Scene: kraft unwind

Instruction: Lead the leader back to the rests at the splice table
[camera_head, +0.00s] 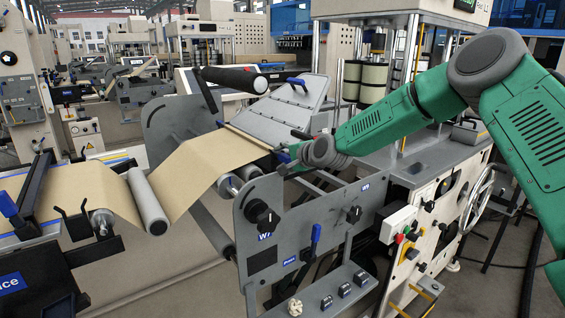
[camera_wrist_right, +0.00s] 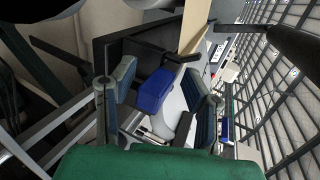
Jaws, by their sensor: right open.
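The tan kraft web (camera_head: 205,160) runs from the splice table (camera_head: 30,233) at the left, under a grey roller (camera_head: 147,200), and up to the right. Its upper end lies by the grey guide plate (camera_head: 280,108). My right gripper (camera_head: 286,160) is at that end, beside the upper edge of the grey side panel. In the right wrist view a blue block (camera_wrist_right: 156,90) sits between the spread fingers of my right gripper (camera_wrist_right: 157,97), with gaps beside it. A strip of kraft (camera_wrist_right: 194,28) shows above the block. My left gripper is out of view.
The side panel (camera_head: 262,190) with knobs and a blue lever (camera_head: 315,240) stands below my right gripper. A white machine cabinet with a handwheel (camera_head: 478,205) is at the right, beneath my right arm.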

